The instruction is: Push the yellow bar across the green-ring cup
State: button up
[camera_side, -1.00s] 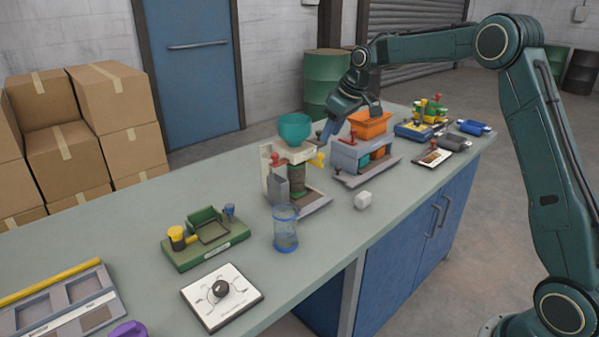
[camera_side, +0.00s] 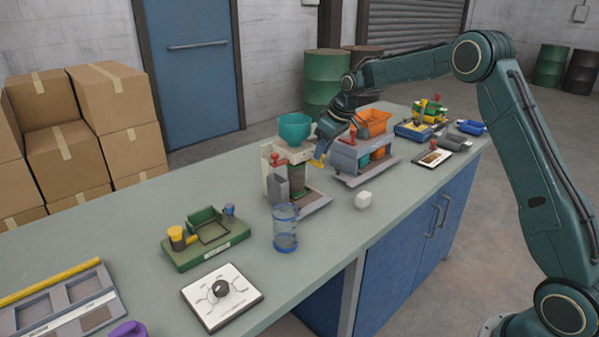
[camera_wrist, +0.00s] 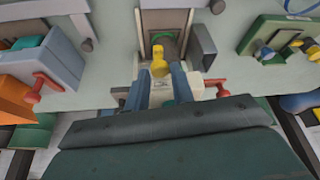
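The yellow bar (camera_side: 317,162) shows as a small yellow piece on the right side of the filler stand. In the wrist view its yellow end (camera_wrist: 159,62) points up the picture. My gripper (camera_side: 322,152) is beside the stand, its blue fingers at the yellow piece. In the wrist view the two fingertips (camera_wrist: 161,72) stand apart on either side of its near end; whether they touch it is unclear. The green-ring cup (camera_side: 298,178) seems to be the dark green cylinder in the stand. A green rim (camera_wrist: 168,42) shows beyond the yellow end, partly hidden.
A teal hopper (camera_side: 295,131) tops the stand. A grey machine with an orange bin (camera_side: 370,122) stands close to its right. A red knob (camera_wrist: 47,82) juts out near my gripper.

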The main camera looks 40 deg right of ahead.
grip_shut()
jog(key=shift+a, duration=0.1)
jog(key=a, duration=0.8)
jog(key=o, duration=0.5)
grip_release()
jog(key=shift+d, duration=0.1)
